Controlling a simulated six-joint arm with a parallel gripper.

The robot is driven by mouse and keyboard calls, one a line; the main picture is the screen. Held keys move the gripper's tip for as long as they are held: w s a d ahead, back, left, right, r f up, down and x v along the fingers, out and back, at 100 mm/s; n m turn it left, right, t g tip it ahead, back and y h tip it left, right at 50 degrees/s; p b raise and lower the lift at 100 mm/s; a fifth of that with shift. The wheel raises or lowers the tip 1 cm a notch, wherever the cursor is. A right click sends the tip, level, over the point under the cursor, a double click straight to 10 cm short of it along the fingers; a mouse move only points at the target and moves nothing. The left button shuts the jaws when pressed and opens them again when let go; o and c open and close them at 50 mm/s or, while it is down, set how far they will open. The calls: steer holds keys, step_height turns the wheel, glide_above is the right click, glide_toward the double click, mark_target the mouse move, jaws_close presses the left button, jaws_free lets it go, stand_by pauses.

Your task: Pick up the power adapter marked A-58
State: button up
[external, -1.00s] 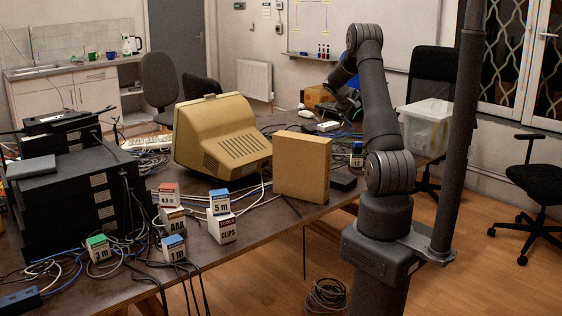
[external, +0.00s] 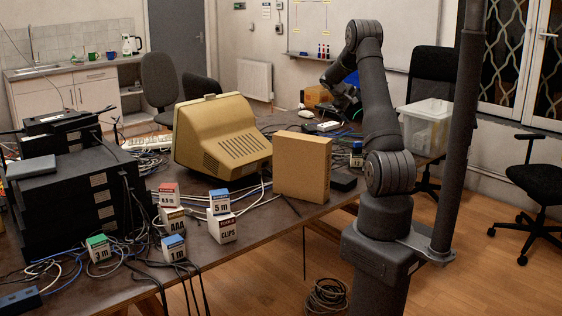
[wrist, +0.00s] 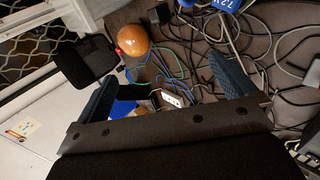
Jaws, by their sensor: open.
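No marking A-58 can be read in either view, so I cannot tell which thing is that power adapter. A small dark block (wrist: 158,14) lies among cables at the top of the wrist view; its kind is unclear. A black box (external: 342,181) lies beside the cardboard box in the external view, with no readable label. My gripper (wrist: 165,88) is open, its two dark blue fingers wide apart with nothing held between them. In the external view my gripper (external: 328,82) is over the far right part of the table, small and dark.
A white socket strip (wrist: 172,98), an orange-brown round object (wrist: 132,40) and many cables lie below my gripper. A cardboard box (external: 302,167) and a beige monitor (external: 222,140) stand on the table. A clear bin (external: 426,125) is at right.

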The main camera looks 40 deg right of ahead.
steer(key=c, duration=0.5)
steer(key=shift+o, duration=0.2)
steer(key=d+f+n+y, duration=0.1)
steer(key=d+f+n, duration=0.2)
steer(key=d+n, duration=0.55)
steer(key=d+f+n+y, duration=0.2)
steer(key=d+f+n, duration=0.2)
steer(key=d+n, duration=0.45)
steer(key=shift+n, duration=0.5)
steer(key=x, duration=0.7)
steer(key=a+x, duration=0.1)
steer(key=x, duration=0.3)
steer(key=shift+s+d+f, duration=0.1)
steer(key=shift+s+f, duration=0.15)
steer(key=shift+f, duration=0.1)
steer(key=shift+w+x, duration=0.2)
steer(key=shift+x, duration=1.1)
steer(key=shift+w+x, duration=0.2)
steer(key=shift+x, duration=1.05)
